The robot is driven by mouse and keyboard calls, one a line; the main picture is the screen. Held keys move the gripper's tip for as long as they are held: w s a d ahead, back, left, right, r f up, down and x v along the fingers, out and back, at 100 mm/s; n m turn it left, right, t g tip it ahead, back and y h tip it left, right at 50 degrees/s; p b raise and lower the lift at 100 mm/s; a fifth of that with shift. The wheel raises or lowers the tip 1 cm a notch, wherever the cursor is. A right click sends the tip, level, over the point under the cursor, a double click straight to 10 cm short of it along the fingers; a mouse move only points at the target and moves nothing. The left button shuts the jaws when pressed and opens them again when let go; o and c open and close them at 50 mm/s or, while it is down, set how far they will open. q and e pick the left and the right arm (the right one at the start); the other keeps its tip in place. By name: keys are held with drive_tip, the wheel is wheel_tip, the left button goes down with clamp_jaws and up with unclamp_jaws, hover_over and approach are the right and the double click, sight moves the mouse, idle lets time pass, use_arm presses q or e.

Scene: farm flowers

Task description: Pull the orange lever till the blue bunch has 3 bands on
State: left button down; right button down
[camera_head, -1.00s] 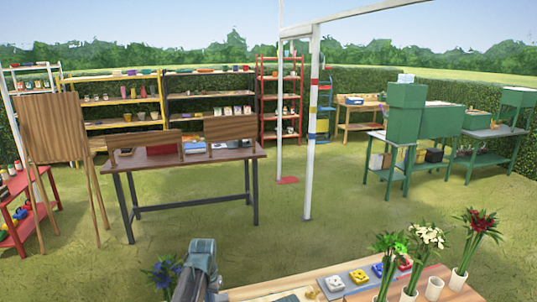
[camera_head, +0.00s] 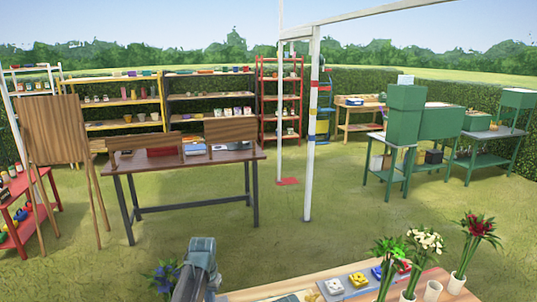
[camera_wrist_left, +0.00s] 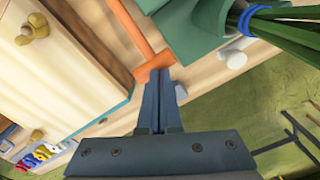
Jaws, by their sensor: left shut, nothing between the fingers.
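The orange lever (camera_wrist_left: 133,28) shows in the left wrist view as a bar running down to a crosspiece. My left gripper (camera_wrist_left: 158,76) is shut and empty, its fingertips at the crosspiece; I cannot tell whether they touch it. The stems of a bunch (camera_wrist_left: 292,30) stick out to the right of a green holder (camera_wrist_left: 195,25). Blue banding (camera_wrist_left: 265,13) goes around the stems; the number of bands cannot be made out. The blue flowers (camera_head: 163,276) show in the head view, left of my left arm. My right gripper is out of view.
A wooden box (camera_wrist_left: 60,65) with brass knobs is left of the lever, and a pale knob (camera_wrist_left: 235,58) is to its right.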

use_arm(q)
wheel_tip(320, 180, up, 11)
drive_tip(key=w+p, duration=0.1)
drive_tip(key=p, duration=0.9)
drive_tip(key=shift+w+a+r, duration=0.15)
drive_tip(key=shift+w+a, duration=0.05)
drive_tip(key=shift+w, duration=0.1)
drive_tip(key=s+d+f+b, duration=0.1)
drive_tip(key=s+d, duration=0.3)
drive_tip(key=s, duration=0.3)
drive_tip(key=s+d+f+b, duration=0.2)
drive_tip(key=s+d, duration=0.2)
drive_tip(key=s, duration=0.3)
drive_tip(key=s+d+f+m+y+b, duration=0.1)
drive_tip(key=s+d, duration=0.3)
drive_tip(key=s, duration=0.4)
drive_tip(key=shift+d+f+b, duration=0.35)
drive_tip(key=shift+f+b, duration=0.05)
drive_tip(key=shift+f, duration=0.2)
